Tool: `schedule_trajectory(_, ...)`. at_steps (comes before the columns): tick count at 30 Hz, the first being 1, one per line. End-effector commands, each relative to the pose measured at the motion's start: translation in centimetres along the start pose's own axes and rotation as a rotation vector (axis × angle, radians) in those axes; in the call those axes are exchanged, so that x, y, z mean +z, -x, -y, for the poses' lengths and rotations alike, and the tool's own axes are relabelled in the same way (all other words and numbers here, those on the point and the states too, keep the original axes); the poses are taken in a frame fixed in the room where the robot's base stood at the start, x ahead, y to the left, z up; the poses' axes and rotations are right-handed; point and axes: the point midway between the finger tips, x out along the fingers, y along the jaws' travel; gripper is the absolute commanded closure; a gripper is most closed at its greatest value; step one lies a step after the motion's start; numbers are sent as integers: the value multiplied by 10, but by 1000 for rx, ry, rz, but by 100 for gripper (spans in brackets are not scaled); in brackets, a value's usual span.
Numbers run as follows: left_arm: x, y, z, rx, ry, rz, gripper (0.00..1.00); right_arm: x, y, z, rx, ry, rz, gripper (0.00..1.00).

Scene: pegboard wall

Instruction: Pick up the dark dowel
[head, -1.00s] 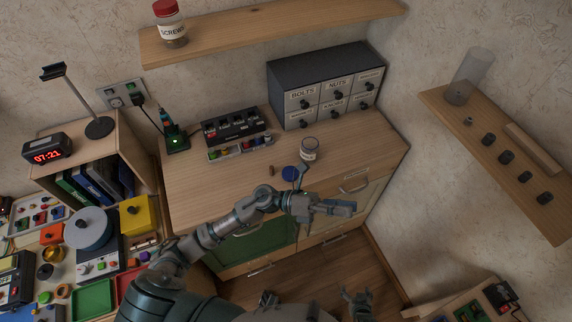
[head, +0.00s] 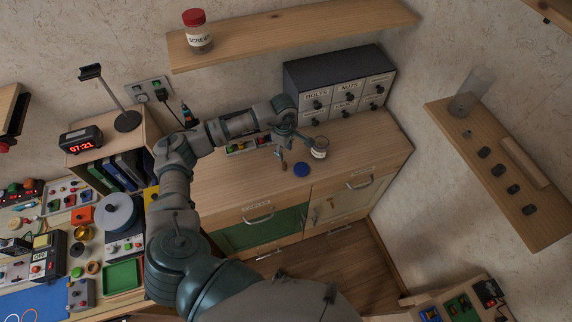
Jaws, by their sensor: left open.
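A small brown peg, which looks like the dark dowel (head: 283,165), stands on the wooden counter just left of a blue lid (head: 302,169). It is tiny here and partly covered by my gripper finger. My left gripper (head: 295,148) is open and points down over the counter, with one finger at the peg and the other toward a glass jar (head: 320,153). I cannot tell whether the finger touches the peg. Nothing shows held. My right gripper is not clearly in view.
A drawer cabinet (head: 340,88) stands behind the gripper. A tray of small parts (head: 240,149) lies partly hidden behind my left arm. A wall shelf (head: 290,35) with a screw jar (head: 198,35) hangs above. The counter right of the glass jar is clear.

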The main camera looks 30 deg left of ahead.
Motion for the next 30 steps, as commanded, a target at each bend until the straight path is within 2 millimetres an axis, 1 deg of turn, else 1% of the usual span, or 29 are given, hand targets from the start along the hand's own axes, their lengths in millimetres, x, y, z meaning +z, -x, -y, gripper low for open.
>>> schedule_trajectory(1, 0, -10, 1, -5, 1, 2, 52, -1, 4, 1, 0, 0, 0, 15)
schedule_trajectory(4, -1, -29, 1, -3, 1, 3, 52, -1, 7, 2, 1, -1, 0, 15)
schedule_trajectory(6, -2, -37, 1, -3, 1, 4, 52, -1, 7, 2, 1, -2, 1, 15)
schedule_trajectory(11, 0, -48, 0, -2, 1, 4, 52, -2, 10, 2, 1, -2, 1, 15)
schedule_trajectory(16, 5, -72, -1, -4, 1, 6, 52, -4, 20, 3, -1, -3, 0, 15)
schedule_trajectory(19, 6, -87, -2, -2, 2, 3, 52, -4, 22, 4, -2, -3, -1, 15)
schedule_trajectory(22, 7, -94, -2, -1, 1, 2, 52, -4, 23, 4, -2, -3, -1, 15)
schedule_trajectory(29, 5, -97, -2, 0, 1, 4, 52, -4, 22, 2, 0, -1, -1, 15)
schedule_trajectory(30, 4, -97, -2, 0, 1, 5, 62, -4, 22, 1, 1, -1, -1, 15)
